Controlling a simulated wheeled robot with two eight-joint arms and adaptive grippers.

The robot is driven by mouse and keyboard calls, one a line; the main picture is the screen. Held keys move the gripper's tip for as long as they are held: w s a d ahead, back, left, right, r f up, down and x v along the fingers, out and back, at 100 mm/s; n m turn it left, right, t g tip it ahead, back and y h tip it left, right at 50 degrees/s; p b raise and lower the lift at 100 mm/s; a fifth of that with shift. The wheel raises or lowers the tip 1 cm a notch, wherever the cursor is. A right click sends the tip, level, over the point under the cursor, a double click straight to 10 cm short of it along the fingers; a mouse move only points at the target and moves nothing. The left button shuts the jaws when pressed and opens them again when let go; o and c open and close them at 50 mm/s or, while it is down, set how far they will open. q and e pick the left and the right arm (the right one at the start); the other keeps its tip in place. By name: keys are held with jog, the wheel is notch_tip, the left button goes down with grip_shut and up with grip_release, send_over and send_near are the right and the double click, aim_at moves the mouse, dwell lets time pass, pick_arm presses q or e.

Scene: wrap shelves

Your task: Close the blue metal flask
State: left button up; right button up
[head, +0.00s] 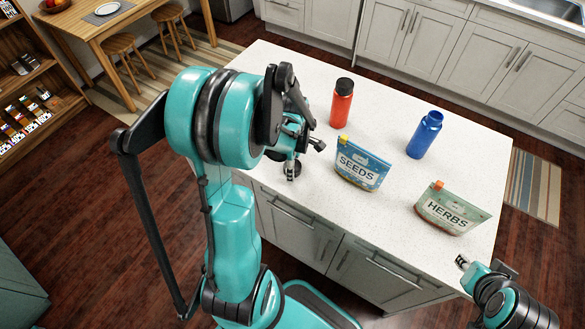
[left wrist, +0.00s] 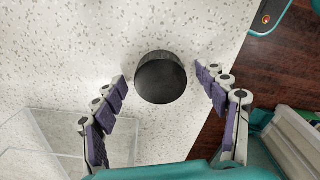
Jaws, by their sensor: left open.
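The blue metal flask (head: 425,135) stands upright on the white counter at the right in the head view, with its mouth uncovered. A round black lid (left wrist: 160,77) lies on the counter in the left wrist view. My left gripper (head: 304,158) is over the counter's left part, well left of the blue flask. Its fingers, also in the left wrist view (left wrist: 163,85), are spread open on either side of the lid, with gaps between. In the head view my left gripper largely hides the lid. My right gripper (head: 463,262) is off the counter's front right edge, its opening unclear.
A red flask with a black lid (head: 342,103) stands left of the blue one. A seeds pouch (head: 362,170) and a herbs pouch (head: 452,208) stand nearer. A clear container (left wrist: 45,145) is beside my left fingers. The counter's back left is clear.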

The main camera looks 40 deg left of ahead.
pick_arm(q)
jog(key=shift+c, duration=0.4)
jog(key=c, duration=1)
jog(key=shift+r, duration=0.1)
jog(key=shift+r, duration=0.4)
jog(key=r, duration=0.1)
jog(key=r+p, duration=0.1)
jog(key=r, duration=0.2)
jog(key=shift+d+p, duration=0.35)
jog(key=shift+p, duration=0.05)
jog(key=d+r, duration=0.2)
jog(key=d, duration=0.1)
jog(key=s+d+r+p, duration=0.1)
jog(key=d+r, duration=0.1)
jog(key=d, duration=0.2)
jog(key=d+r+p, duration=0.1)
jog(key=d+r, duration=0.1)
jog(key=d, duration=0.2)
jog(key=shift+s, duration=0.15)
